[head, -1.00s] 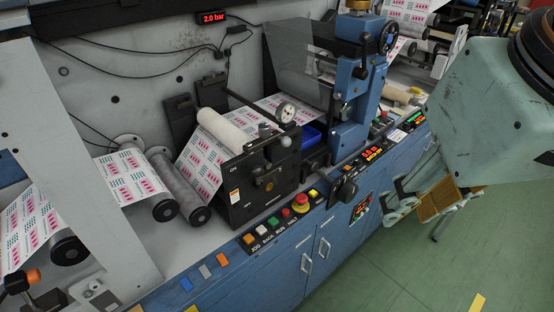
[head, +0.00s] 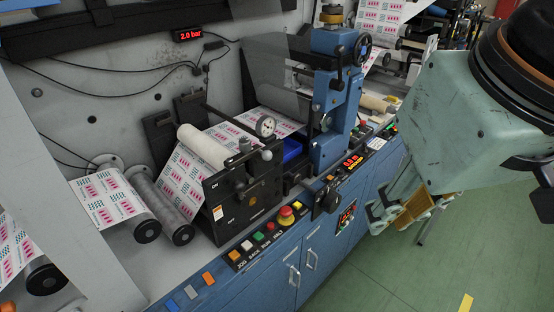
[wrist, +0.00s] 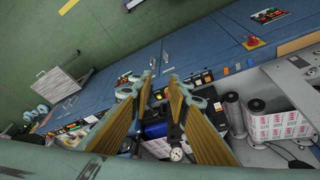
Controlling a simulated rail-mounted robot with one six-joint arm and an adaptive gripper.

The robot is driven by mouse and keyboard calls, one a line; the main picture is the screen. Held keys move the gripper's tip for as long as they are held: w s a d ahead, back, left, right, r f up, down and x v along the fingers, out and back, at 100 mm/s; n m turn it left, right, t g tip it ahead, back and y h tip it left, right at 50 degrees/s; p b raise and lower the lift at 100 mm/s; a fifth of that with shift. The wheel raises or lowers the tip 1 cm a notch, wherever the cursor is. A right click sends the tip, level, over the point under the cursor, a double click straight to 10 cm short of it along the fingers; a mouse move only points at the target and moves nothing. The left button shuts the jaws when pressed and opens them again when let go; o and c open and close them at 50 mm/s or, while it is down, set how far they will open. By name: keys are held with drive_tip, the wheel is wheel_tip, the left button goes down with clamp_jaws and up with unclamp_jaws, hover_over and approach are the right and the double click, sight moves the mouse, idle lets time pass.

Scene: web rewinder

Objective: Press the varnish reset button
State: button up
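No button can be read as the varnish reset. A row of coloured buttons (head: 262,237) runs along the front edge of the blue machine, with a red mushroom button on a yellow base (head: 286,213). Farther along are a red and amber display panel (head: 351,164) and a panel with a green display (head: 389,130). A panel with lit red and green marks (head: 346,215) is on the cabinet front. My gripper (head: 378,217) hangs right of the cabinets, over the floor side. In the wrist view my gripper (wrist: 160,77) is open and empty, its fingers apart, above the machine's front edge.
A blue column with a handwheel (head: 364,47) stands behind the panels. Printed web (head: 108,198) and rollers lie at left. Green floor (head: 420,270) is clear in front; a cart (wrist: 62,84) shows in the wrist view.

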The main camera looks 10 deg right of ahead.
clamp_jaws()
idle(0.9)
drive_tip(key=shift+w, duration=0.1)
